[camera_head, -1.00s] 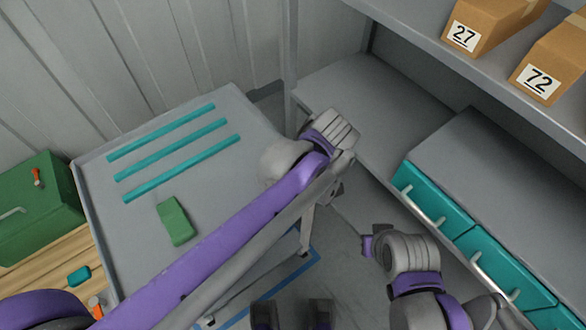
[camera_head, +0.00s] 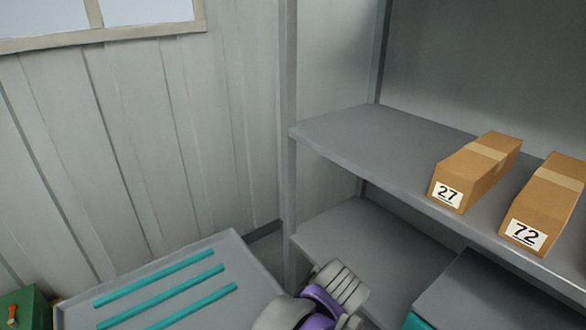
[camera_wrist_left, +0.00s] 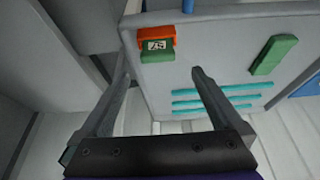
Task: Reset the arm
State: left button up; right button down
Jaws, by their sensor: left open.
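My left arm's purple and grey wrist (camera_head: 318,300) shows at the bottom of the head view, beside the right edge of the grey table. Its fingers cannot be made out there. In the left wrist view my left gripper (camera_wrist_left: 160,65) is open, its two fingers apart with nothing held between them. Beyond the fingers lies the grey tabletop. My right arm and gripper are not in view.
The grey table (camera_head: 240,262) holds several teal strips (camera_head: 165,292); the wrist view adds a green block (camera_wrist_left: 273,54) and an orange-and-green labelled piece (camera_wrist_left: 156,42). Grey shelving (camera_head: 365,135) at right carries boxes 27 (camera_head: 475,172) and 72 (camera_head: 545,205). A green box (camera_head: 25,308) stands lower left.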

pick_arm(q)
jog(key=s+a+f+m+t+h+p, duration=0.1)
jog(key=s+a+m+p, duration=0.2)
jog(key=s+a, duration=0.3)
jog(key=s+a+f+m+h+p, duration=0.1)
jog(key=s+a, duration=0.5)
jog(key=a, duration=0.7)
jog(key=f+m+p, duration=0.1)
jog(key=m+p, duration=0.1)
jog(key=m, duration=0.1)
jog(key=shift+a+t+h, duration=0.3)
jog(key=shift+a+t, duration=0.05)
jog(key=shift+t, duration=0.05)
